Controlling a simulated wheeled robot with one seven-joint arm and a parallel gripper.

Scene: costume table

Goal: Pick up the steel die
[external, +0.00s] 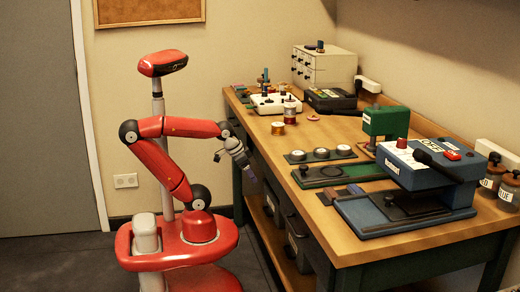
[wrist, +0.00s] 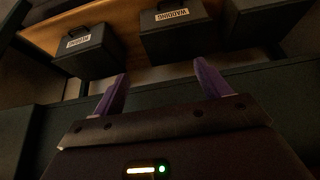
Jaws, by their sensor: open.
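I cannot tell for sure which item is the steel die. Three round pale metal-looking pieces sit in a row on a dark strip (external: 308,159) on the table. My gripper (external: 250,174) is beside the table's left edge, below the top and apart from all of these. Its purple fingers show spread and empty in the wrist view (wrist: 161,84). No die shows in the wrist view, which faces the shelf under the table.
A blue press (external: 428,165) and green press (external: 385,122) stand on the table (external: 268,140). Spools (external: 278,128), a white box (external: 325,66) and jars (external: 492,178) are toward the back and right. Dark labelled bins (wrist: 177,32) sit on the lower shelf. The mid-left tabletop has free room.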

